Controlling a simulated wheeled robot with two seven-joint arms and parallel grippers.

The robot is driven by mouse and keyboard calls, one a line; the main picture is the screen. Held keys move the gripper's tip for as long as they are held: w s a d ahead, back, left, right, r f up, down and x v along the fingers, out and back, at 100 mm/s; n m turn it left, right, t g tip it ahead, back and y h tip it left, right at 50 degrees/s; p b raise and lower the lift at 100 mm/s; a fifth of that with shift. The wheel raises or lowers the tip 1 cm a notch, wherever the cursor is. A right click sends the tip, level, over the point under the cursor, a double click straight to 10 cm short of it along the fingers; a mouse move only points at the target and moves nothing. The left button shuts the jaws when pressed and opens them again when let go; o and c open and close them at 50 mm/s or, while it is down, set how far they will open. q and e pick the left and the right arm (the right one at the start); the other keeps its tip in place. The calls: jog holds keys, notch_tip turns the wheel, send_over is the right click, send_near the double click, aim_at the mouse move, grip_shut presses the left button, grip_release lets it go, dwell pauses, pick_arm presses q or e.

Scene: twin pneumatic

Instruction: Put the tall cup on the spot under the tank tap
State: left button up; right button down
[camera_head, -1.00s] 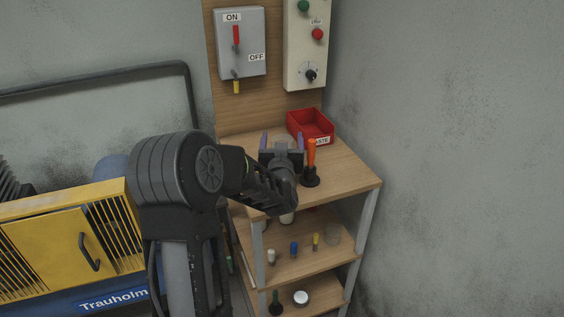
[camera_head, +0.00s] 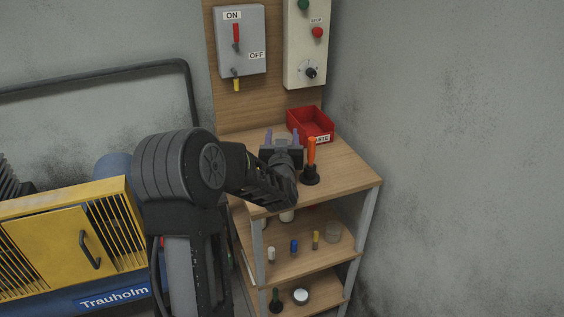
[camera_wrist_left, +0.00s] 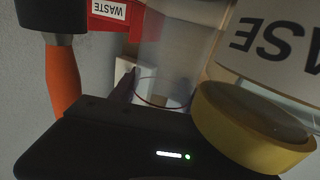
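My left gripper (camera_head: 283,138) is over the shelf unit's top, its two purple fingertips apart and pointing to the back. In the left wrist view, a clear tall cup (camera_wrist_left: 178,45) with a thin dark ring stands just beyond the gripper body. One purple finger (camera_wrist_left: 122,97) is close against the cup's left side; the other finger is hidden. I cannot tell whether the fingers press on the cup. My right gripper is out of view.
An orange-handled tool (camera_head: 312,153) stands right of the gripper, before a red waste bin (camera_head: 318,128). A jar with a yellow lid (camera_wrist_left: 250,125) is close on the right in the wrist view. Small items stand on the lower shelf (camera_head: 310,250). A yellow machine (camera_head: 55,245) stands left.

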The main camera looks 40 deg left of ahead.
pick_arm(q)
grip_shut()
dwell(0.3)
dwell(0.4)
notch_tip(320, 180, up, 10)
dwell(0.4)
dwell(0.5)
